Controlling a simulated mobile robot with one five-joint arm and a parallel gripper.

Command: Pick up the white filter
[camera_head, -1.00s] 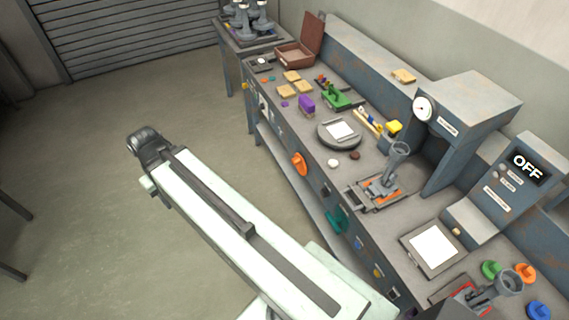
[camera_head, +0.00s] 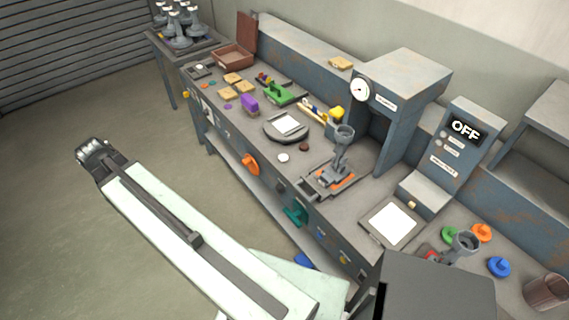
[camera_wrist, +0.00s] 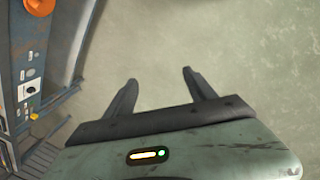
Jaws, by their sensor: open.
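A small white disc (camera_head: 283,157), which looks like the white filter, lies flat on the workbench (camera_head: 262,167) near its front edge. It is just in front of a round grey plate (camera_head: 270,133) with a white square on it. A dark brown disc (camera_head: 304,147) lies to its right. My gripper (camera_head: 92,148) is out over the floor at the left, well away from the bench and the disc. In the wrist view my gripper (camera_wrist: 160,77) has its two fingers apart with only floor between them. The disc is not in the wrist view.
A grey metal stand with an upright cup (camera_head: 343,140) is right of the discs. A gauge machine (camera_head: 405,85) stands behind. An orange knob (camera_head: 250,165) juts from the bench front and also shows in the wrist view (camera_wrist: 40,7). The floor at left is clear.

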